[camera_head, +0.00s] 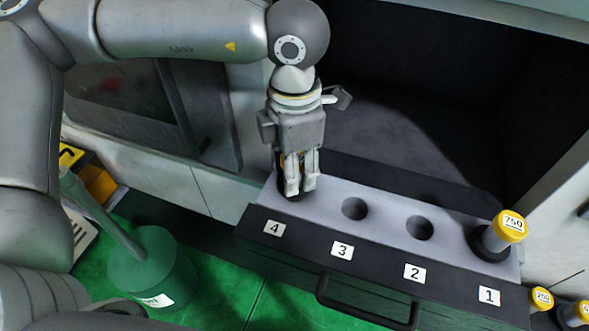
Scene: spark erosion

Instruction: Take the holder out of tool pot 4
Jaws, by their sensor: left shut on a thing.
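My left gripper (300,186) points down at tool pot 4, the leftmost pot of the tray (385,205). It is shut on the holder (283,190), which is mostly hidden behind its fingers. A dark rim of the holder shows at the pot, and a little yellow shows between the fingers. I cannot tell whether the holder is raised from the pot. The label 4 (274,229) is on the tray's front in front of it. My right gripper is not in view.
Pots 3 (355,208) and 2 (420,228) are empty holes. A yellow-topped holder marked 750 (505,230) stands in pot 1. More yellow-topped holders (541,298) are at the lower right. A black handle (365,305) juts from the tray front. A green canister (152,270) stands at the lower left.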

